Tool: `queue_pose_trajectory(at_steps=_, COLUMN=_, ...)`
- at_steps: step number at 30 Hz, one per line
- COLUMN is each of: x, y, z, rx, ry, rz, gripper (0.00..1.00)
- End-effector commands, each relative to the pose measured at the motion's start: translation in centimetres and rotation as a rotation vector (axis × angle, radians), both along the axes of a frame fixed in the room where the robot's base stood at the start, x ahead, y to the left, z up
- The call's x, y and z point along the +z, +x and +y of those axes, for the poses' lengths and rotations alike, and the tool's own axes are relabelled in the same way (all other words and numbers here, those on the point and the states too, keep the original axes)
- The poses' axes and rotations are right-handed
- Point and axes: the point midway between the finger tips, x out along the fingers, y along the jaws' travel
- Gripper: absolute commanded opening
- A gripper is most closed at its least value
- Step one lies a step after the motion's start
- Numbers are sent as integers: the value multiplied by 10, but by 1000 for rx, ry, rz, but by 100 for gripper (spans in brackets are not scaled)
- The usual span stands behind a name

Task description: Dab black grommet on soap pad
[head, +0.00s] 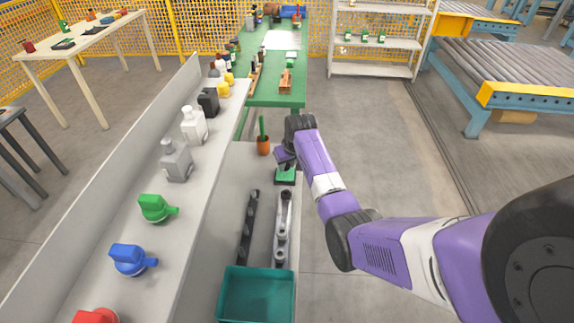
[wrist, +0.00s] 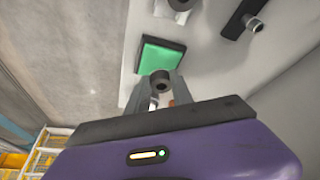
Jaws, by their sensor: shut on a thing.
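The black grommet (wrist: 160,81) is a small dark ring with its hole facing the wrist camera. My gripper (wrist: 161,88) is shut on it, with one finger on each side. The soap pad (wrist: 157,57) is a green square in a dark frame, just beyond the grommet in the wrist view. The grommet overlaps the pad's near edge there; I cannot tell whether they touch. In the head view the soap pad (head: 285,176) lies on the grey bench, with my gripper (head: 285,164) over its far side. The grommet is hidden in that view.
A brown pot (head: 263,148) with a green-handled tool stands left of my gripper. A dark rail (head: 247,230), a grey rail (head: 283,225) and a teal bin (head: 257,292) are nearer. Bottles and colored containers line the left shelf (head: 95,235).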

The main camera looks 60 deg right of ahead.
Motion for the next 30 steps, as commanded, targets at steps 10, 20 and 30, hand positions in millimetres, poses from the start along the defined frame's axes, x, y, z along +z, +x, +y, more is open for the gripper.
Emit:
queue_pose_trajectory(at_steps=10, x=29, y=0, z=0, rx=0, ry=-1, rz=-1, gripper=0)
queue_pose_trajectory(at_steps=20, x=50, y=0, z=-1, rx=0, ry=-2, rz=-1, gripper=0)
queue_pose_trajectory(at_steps=30, x=55, y=0, z=0, rx=0, ry=-1, rz=-1, gripper=0)
